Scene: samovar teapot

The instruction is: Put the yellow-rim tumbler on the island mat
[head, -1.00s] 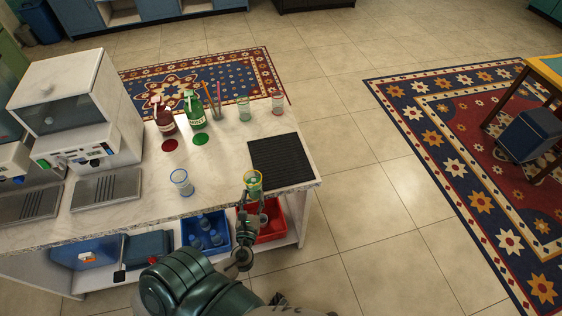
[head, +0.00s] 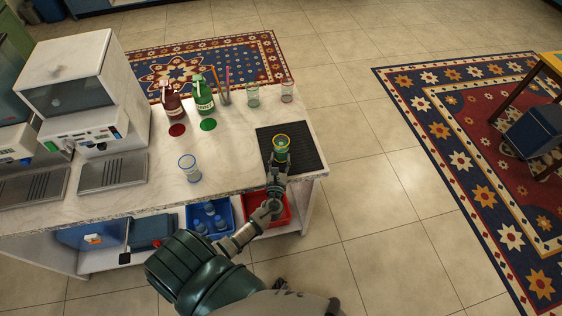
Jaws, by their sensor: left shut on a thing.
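The yellow-rim tumbler (head: 281,142) is upright in my left gripper (head: 279,159), which is shut on it. In the head view the tumbler appears over the middle-left part of the black ribbed island mat (head: 306,146). I cannot tell whether its base touches the mat. The mat lies at the right end of the marble counter. My left arm reaches in from below, over the counter's front edge. My right gripper is not in view.
A blue-rim tumbler (head: 189,168) stands left on the counter (head: 232,166). Green (head: 204,97) and red (head: 172,101) bottles, straws and two tumblers (head: 253,95) stand at the back. A coffee machine (head: 86,96) is at left. Blue (head: 228,227) and red (head: 284,217) bins sit below.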

